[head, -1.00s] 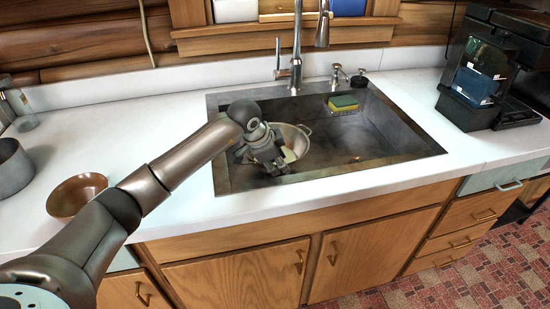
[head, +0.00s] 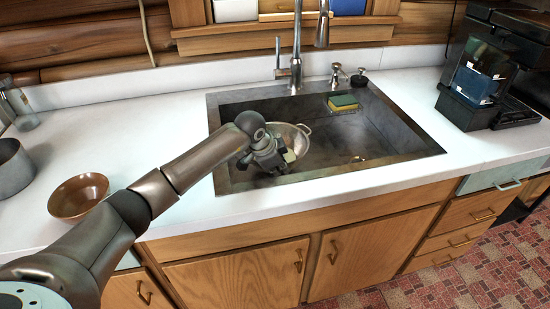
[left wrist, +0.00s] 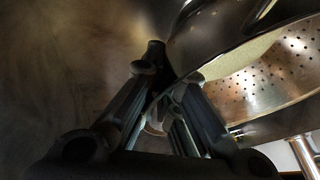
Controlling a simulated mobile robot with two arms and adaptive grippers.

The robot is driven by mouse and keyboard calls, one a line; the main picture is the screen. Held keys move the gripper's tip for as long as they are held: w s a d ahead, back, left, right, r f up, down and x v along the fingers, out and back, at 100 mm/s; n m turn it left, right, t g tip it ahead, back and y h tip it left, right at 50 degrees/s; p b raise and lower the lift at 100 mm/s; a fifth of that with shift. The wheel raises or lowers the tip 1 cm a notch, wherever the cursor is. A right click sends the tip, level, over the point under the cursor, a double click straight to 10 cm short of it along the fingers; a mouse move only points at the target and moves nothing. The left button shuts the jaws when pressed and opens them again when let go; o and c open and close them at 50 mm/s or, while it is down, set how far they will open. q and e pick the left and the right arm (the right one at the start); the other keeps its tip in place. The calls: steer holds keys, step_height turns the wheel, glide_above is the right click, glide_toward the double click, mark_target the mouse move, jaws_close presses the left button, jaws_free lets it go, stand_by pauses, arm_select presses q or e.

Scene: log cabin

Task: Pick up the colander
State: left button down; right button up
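The colander (head: 301,143) is a metal bowl with small holes and a side handle, sitting in the left part of the sink (head: 375,144). My left gripper (head: 281,166) reaches down into the sink at the colander's near left side and hides part of it. In the left wrist view the colander's perforated wall (left wrist: 262,85) and rim fill the right side. The left gripper's fingers (left wrist: 170,72) lean towards each other right beside the colander's edge. A gap shows between them, but it is dark, and whether they grip the edge is unclear. My right gripper is not in view.
The faucet (head: 296,60) stands behind the sink. A yellow and green sponge (head: 343,102) lies at the sink's back. A brown bowl (head: 78,196) and a grey pot (head: 12,169) stand on the left counter. A coffee machine (head: 492,75) stands at right.

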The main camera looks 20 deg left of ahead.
arm_select(q)
steer(key=shift+w+r, duration=0.1)
steer(key=shift+r, duration=0.05)
steer(key=shift+r, duration=0.25)
step_height(320, 180, up, 9)
steer(key=b, duration=0.1)
steer(key=shift+r, duration=0.2)
stand_by(0.5)
